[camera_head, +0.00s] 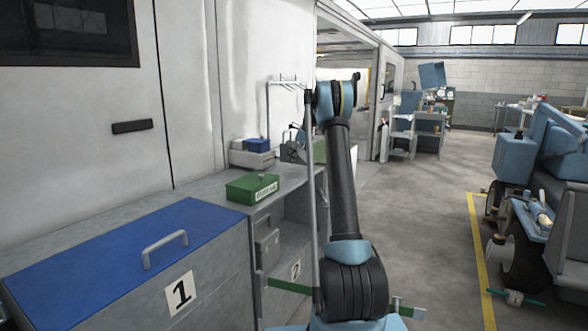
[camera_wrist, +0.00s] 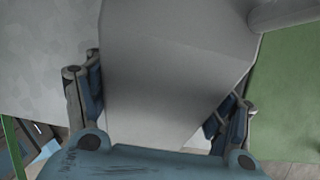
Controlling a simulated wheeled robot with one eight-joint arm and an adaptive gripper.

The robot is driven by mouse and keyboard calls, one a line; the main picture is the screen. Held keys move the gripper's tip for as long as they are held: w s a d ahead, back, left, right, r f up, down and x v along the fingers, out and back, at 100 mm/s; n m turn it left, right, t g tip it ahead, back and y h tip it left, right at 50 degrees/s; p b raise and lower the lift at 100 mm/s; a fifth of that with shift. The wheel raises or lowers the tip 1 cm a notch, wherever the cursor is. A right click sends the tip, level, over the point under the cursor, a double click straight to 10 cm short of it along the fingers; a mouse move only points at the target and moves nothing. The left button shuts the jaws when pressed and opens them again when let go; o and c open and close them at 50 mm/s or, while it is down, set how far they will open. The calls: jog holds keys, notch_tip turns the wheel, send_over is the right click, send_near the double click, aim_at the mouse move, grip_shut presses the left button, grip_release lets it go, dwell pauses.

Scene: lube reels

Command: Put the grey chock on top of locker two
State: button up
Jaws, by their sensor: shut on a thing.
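The grey chock (camera_wrist: 170,75) fills the middle of the wrist view as a pale, faceted block. My gripper (camera_wrist: 165,108) is shut on it, with one blue-padded finger on each side. In the head view my arm reaches away toward the far end of the bench row, and its own links largely hide the gripper there.
Locker one (camera_head: 182,293), with a blue lid (camera_head: 120,245) and handle, is at the front left. A green box (camera_head: 252,188) sits on the grey bench top beyond it. A green surface (camera_wrist: 290,100) lies right of the chock. Open floor (camera_head: 430,220) is on the right.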

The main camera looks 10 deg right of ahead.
jog(key=shift+s+a+f, duration=0.1)
jog(key=shift+a+f, duration=0.05)
jog(key=shift+f, duration=2.1)
jog(key=o, duration=1.8)
jog(key=shift+c, duration=0.2)
jog(key=shift+r, duration=0.1)
